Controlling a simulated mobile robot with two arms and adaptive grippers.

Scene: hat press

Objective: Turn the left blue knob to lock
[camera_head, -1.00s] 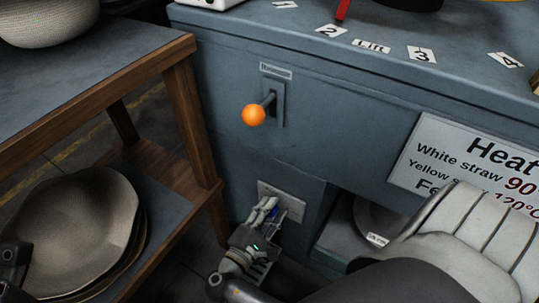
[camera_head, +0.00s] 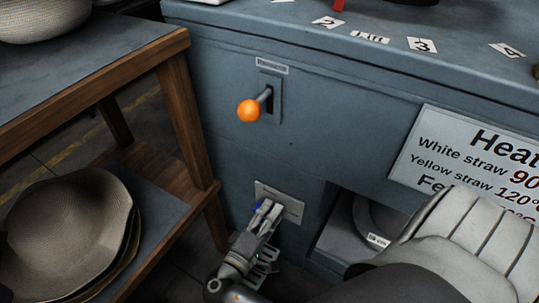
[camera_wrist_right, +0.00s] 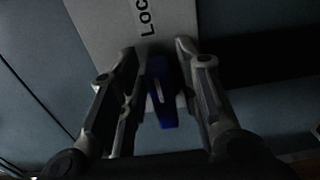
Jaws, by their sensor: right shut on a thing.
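The blue knob (camera_wrist_right: 162,92) sits on a light plate (camera_wrist_right: 115,25) and has a white line on its face. Part of the word starting "LOC" shows on the plate above it. My right gripper (camera_wrist_right: 160,52) has a finger on either side of the knob and is shut on it. In the head view the right gripper (camera_head: 268,208) is low on the front of the blue-grey cabinet, at the plate (camera_head: 290,197), with a bit of the blue knob (camera_head: 262,206) showing by its fingers. My left gripper is not in view.
An orange-ball lever (camera_head: 249,110) sticks out of the cabinet (camera_head: 330,125) above my right gripper. A wooden shelf unit (camera_head: 175,70) with stacked hats (camera_head: 65,230) stands close at left. An open recess (camera_head: 345,235) is to the right.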

